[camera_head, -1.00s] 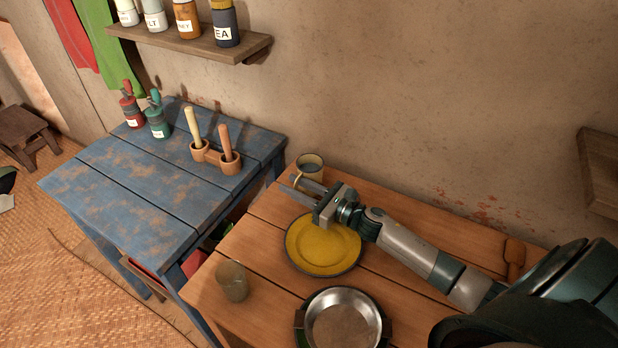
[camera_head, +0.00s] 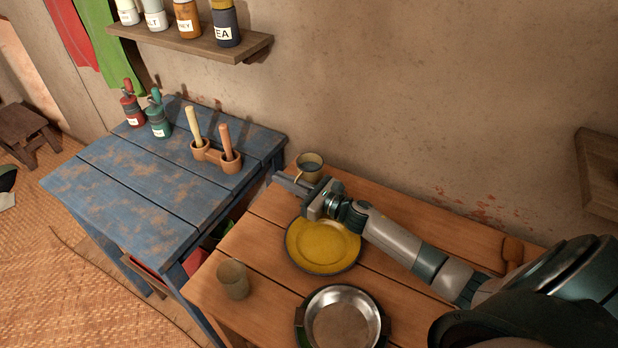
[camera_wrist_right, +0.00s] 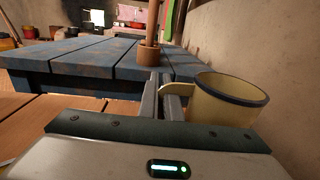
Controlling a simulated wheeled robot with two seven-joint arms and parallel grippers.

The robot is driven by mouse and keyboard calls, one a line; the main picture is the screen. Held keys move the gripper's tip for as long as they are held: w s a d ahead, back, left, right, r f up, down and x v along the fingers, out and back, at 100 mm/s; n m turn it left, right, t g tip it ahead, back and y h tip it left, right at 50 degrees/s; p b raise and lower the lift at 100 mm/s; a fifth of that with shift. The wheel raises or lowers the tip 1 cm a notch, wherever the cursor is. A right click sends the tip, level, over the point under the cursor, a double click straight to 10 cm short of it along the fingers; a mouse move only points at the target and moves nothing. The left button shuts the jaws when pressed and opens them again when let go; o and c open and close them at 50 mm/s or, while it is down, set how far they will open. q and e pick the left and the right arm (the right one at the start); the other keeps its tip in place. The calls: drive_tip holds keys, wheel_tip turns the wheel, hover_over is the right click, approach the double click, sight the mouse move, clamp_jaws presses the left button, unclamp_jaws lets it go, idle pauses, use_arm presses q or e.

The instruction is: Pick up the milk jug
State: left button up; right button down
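The milk jug (camera_head: 312,170) is a small cream-yellow enamel cup with a dark rim and a side handle. It stands upright at the back of the brown wooden table, near the wall. My right gripper (camera_head: 284,181) is at its handle side, just left of and in front of it. In the right wrist view the jug (camera_wrist_right: 228,100) is right of the fingers (camera_wrist_right: 161,95). They are close together with the handle between them; the lower handle is hidden. My left gripper is not in view.
A yellow plate (camera_head: 322,247) lies below my right arm on the brown table (camera_head: 265,262). A metal pan (camera_head: 341,300) and a beige cup (camera_head: 233,280) stand nearer the front.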

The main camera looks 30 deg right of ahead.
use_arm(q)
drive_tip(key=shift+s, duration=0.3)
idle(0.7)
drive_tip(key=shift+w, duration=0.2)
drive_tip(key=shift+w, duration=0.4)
use_arm(e)
drive_tip(key=shift+r, duration=0.1)
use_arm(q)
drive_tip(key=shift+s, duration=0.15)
use_arm(e)
drive_tip(key=shift+r, duration=0.1)
